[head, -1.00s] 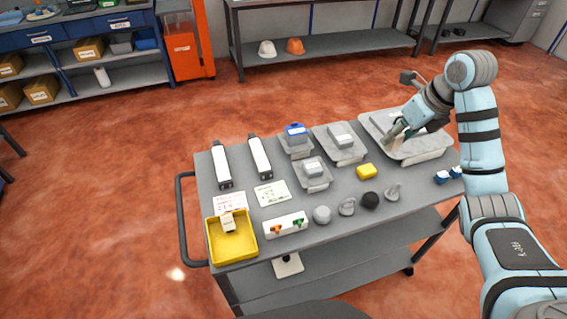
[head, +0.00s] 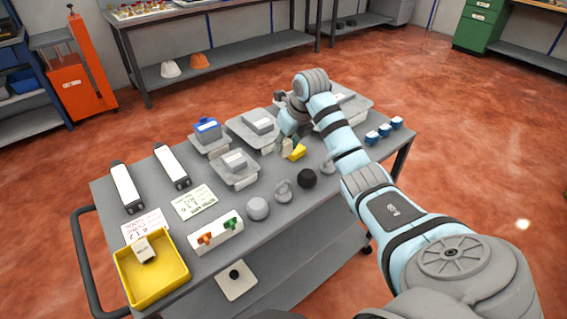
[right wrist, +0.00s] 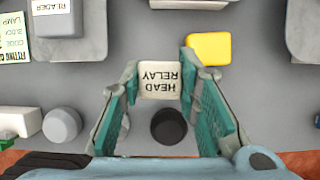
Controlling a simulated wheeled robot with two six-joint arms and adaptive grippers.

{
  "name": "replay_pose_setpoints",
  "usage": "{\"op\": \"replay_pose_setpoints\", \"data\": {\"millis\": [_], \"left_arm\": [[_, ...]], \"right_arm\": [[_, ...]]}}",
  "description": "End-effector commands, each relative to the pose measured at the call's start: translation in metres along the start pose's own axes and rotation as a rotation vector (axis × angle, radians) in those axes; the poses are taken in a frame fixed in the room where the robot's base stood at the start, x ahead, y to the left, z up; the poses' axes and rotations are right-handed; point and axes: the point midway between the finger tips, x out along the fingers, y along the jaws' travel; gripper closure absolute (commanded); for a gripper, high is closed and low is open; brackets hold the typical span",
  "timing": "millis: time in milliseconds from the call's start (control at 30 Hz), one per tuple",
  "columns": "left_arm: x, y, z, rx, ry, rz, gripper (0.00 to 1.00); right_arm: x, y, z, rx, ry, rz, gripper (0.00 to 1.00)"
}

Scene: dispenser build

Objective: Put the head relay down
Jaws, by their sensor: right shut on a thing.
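The head relay (right wrist: 160,80) is a small white block with HEAD RELAY printed on it, upside down in the right wrist view. My right gripper (right wrist: 158,92) is shut on it, with one green-padded finger on each side. In the head view my right gripper (head: 287,141) is over the middle-right of the grey cart top (head: 222,258), beside a yellow block (head: 297,152). The fingers partly hide the relay there, and I cannot tell whether it touches the cart. My left gripper is not in view.
Grey trays holding parts (head: 234,170) stand behind. A yellow bin (head: 172,284) with a white block is at the front left. Small blue-white pieces (head: 384,130) sit at the right.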

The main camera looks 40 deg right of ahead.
Motion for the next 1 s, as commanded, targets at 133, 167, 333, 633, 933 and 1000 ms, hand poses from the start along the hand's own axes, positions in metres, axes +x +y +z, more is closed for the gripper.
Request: {"op": "replay_pose_setpoints", "data": {"millis": [133, 167, 333, 633, 933, 1000], "left_arm": [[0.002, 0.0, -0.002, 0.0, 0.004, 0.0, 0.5], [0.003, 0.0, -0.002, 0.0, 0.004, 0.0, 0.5], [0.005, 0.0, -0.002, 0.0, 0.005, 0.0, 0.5], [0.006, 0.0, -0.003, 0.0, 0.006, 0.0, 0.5], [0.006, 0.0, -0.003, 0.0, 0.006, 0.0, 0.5], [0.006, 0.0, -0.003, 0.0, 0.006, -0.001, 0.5]], "right_arm": [[0.02, 0.0, -0.008, -0.001, 0.0, 0.001, 0.96], [0.025, 0.0, -0.011, -0.001, 0.001, 0.001, 0.96], [0.052, 0.0, -0.022, -0.001, -0.001, 0.0, 0.96], [0.055, 0.0, -0.022, -0.001, -0.002, 0.0, 0.96], [0.056, 0.0, -0.023, -0.001, -0.002, 0.0, 0.51], [0.056, 0.0, -0.023, -0.001, -0.002, 0.0, 0.51]]}}
